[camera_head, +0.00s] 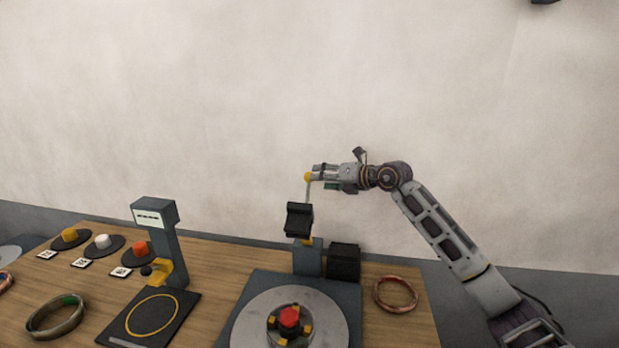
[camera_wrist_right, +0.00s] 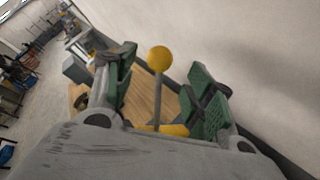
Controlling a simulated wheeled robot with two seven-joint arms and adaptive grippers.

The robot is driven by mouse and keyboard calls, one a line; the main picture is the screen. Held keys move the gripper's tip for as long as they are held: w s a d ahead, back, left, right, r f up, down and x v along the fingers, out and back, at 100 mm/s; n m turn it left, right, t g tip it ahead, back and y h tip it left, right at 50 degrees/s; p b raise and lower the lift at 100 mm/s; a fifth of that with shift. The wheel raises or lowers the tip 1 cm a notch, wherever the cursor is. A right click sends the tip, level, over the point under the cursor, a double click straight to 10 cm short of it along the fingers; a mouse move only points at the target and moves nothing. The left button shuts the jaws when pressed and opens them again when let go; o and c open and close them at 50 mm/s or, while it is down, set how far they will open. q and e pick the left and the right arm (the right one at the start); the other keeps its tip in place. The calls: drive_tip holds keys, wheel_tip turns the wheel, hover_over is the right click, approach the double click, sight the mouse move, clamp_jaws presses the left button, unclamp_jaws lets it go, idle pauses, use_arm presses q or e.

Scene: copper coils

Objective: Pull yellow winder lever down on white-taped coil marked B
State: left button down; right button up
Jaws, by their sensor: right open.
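The winder's lever has a yellow ball knob (camera_head: 308,177) on a thin grey rod, raised above the black winder head (camera_head: 299,220). My right gripper (camera_head: 318,176) is at the knob, coming in from the right. In the right wrist view the knob (camera_wrist_right: 159,59) and its rod stand between the two green-padded fingers (camera_wrist_right: 163,90), which are open with gaps on both sides. The winder's round grey plate (camera_head: 250,326) has a red-capped hub (camera_head: 289,318); no coil shows clearly on it. I cannot make out a white-taped coil marked B. My left gripper is not in view.
A copper coil (camera_head: 396,294) lies right of the winder. A green-taped coil (camera_head: 56,317) lies at the left. A grey stand with a display (camera_head: 154,213) and a black pad (camera_head: 182,322) is between. Yellow, white and red knobs (camera_head: 103,241) sit on dark discs behind.

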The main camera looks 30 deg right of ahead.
sight(309, 183)
drive_tip(key=p+x, duration=0.1)
drive_tip(key=x, duration=0.4)
drive_tip(key=shift+x, duration=0.75)
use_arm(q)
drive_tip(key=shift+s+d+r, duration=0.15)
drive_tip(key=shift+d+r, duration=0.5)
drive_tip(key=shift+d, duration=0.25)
use_arm(e)
drive_tip(key=c, duration=1.1)
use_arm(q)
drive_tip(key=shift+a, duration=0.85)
use_arm(e)
clamp_jaws()
